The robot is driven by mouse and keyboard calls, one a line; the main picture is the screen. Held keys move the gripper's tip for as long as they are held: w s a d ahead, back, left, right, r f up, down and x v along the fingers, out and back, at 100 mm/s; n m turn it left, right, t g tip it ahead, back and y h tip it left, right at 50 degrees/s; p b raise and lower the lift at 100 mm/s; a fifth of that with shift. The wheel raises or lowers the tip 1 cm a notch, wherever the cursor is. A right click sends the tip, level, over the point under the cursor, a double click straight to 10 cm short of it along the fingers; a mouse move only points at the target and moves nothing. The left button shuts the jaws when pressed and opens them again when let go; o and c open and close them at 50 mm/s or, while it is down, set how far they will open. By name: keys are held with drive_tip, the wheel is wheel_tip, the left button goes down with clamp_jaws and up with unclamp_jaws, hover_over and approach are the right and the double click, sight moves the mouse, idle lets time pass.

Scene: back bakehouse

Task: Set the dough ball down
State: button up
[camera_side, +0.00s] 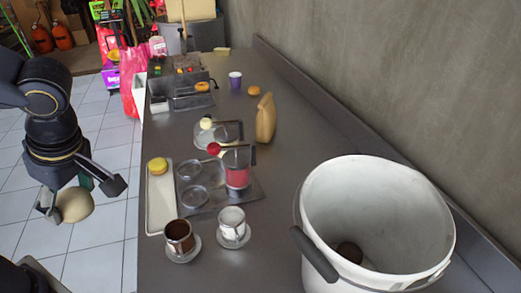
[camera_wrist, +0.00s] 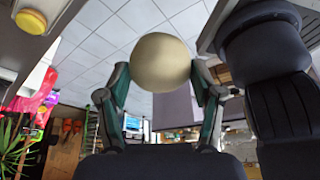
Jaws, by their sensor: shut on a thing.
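My gripper (camera_side: 82,200) is shut on a pale cream dough ball (camera_side: 76,206), one finger on each side. In the side view, they show against the tiled floor, left of the counter's edge, with nothing seen touching the ball from below. In the wrist view, the dough ball (camera_wrist: 160,60) sits between the two fingers (camera_wrist: 162,95). The steel counter (camera_side: 270,140) is to the right of my gripper.
A narrow tray (camera_side: 155,210) with a yellow round item (camera_side: 157,166) lies along the counter's left edge. A white bucket (camera_side: 325,210) holds a brown ball (camera_side: 349,252). A tan bag (camera_side: 265,118) stands behind.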

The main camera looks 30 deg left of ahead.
sight(81, 210)
wheel_tip(81, 210, down, 4)
drive_tip(key=shift+w+r, duration=0.1)
drive_tip(key=shift+r, duration=0.05)
drive_tip(key=w+f, duration=0.3)
drive_tip(key=w, duration=0.1)
drive_tip(key=w+d+f, duration=0.1)
drive_tip(key=w+f, duration=0.2)
drive_tip(key=w, duration=0.2)
drive_tip(key=w+f, duration=0.4)
drive_tip(key=shift+w+d, duration=0.15)
drive_tip(key=shift+w, duration=0.1)
drive_tip(key=shift+w+f, duration=0.2)
drive_tip(key=shift+f, duration=1.45)
drive_tip(key=shift+f, duration=0.15)
drive_tip(key=o, duration=1.2)
